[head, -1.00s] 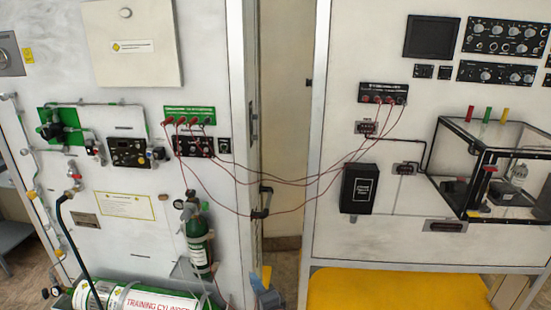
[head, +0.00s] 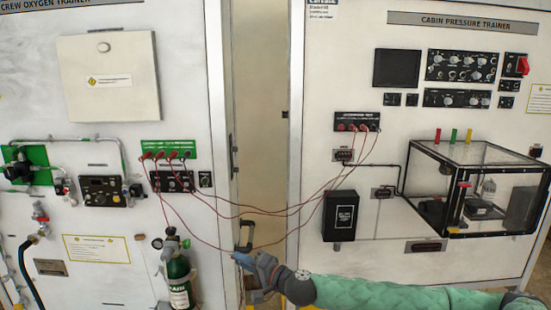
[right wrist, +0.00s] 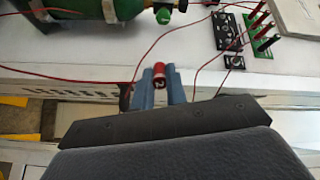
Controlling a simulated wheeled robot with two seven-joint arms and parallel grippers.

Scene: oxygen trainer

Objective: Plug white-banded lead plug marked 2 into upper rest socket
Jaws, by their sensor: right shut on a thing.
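My right gripper (head: 243,260) is in front of the gap between the two trainer cabinets. In the right wrist view its blue fingers (right wrist: 159,88) are shut on a red lead plug (right wrist: 159,75), whose end faces the camera. I cannot read a number or make out a white band on it. Red leads (head: 285,212) hang between a green socket strip (head: 152,144) on the left cabinet and a black socket strip (head: 343,116) on the right one, with several red plugs in each. I cannot tell which socket is the upper rest socket. My left gripper is not in view.
A black box (head: 340,216) and a clear-walled chamber (head: 485,160) stand out from the right cabinet. A green cylinder (head: 179,272) is left of my right gripper. A small black socket plate (head: 205,179) sits below the green strip. The hanging leads cross the gap.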

